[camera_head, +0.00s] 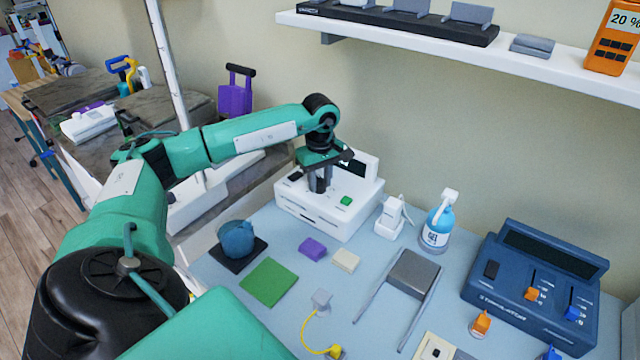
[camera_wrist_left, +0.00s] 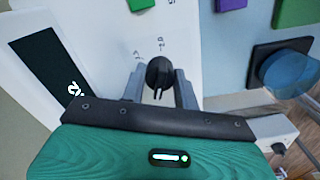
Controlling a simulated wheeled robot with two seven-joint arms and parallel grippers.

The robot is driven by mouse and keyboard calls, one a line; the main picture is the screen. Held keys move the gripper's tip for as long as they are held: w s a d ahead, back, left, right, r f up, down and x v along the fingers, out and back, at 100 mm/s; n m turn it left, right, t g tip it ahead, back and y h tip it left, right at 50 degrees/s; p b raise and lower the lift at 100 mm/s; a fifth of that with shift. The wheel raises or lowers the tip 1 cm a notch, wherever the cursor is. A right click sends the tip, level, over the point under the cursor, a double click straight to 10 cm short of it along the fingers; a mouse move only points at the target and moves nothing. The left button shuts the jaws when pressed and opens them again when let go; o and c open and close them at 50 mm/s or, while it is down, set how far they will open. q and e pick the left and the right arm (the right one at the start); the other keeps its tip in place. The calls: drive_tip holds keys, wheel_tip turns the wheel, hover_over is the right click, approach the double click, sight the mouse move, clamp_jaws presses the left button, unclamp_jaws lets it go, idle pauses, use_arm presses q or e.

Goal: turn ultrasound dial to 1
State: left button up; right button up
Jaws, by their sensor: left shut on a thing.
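The ultrasound unit (camera_head: 330,215) is a white box with a raised back panel, standing at the back left of the light blue table. Its dark round dial (camera_wrist_left: 159,70) shows in the left wrist view, with small markings on the white face around it. My left gripper (camera_head: 318,184) reaches down onto the unit from above, and its two fingers are closed on the dial from both sides. In the head view the gripper hides the dial. The unit's dark display (camera_wrist_left: 50,72) shows a light reading that I cannot make out. My right gripper is not in view.
A green button (camera_head: 346,201) sits on the unit near the gripper. A white handset in a stand (camera_head: 390,216) and a blue gel bottle (camera_head: 437,222) stand to the right. A blue device (camera_head: 535,285) is farther right. A shelf (camera_head: 540,62) runs above.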

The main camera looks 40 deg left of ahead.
use_arm(q)
drive_tip(key=shift+f+m, duration=0.1)
drive_tip(key=shift+m, duration=0.4)
drive_tip(key=m+b, duration=0.2)
drive_tip(key=shift+m, duration=0.3)
drive_tip(key=m+b, duration=0.2)
drive_tip(key=m, duration=0.3)
drive_tip(key=shift+m, duration=0.4)
drive_tip(key=shift+r+m, duration=0.2)
drive_tip(key=shift+m, duration=0.2)
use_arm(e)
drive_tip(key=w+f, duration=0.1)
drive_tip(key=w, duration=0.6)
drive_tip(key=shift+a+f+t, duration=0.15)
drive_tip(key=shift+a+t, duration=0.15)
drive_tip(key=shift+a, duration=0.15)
use_arm(q)
drive_tip(key=o, duration=1)
drive_tip(key=shift+c, duration=0.2)
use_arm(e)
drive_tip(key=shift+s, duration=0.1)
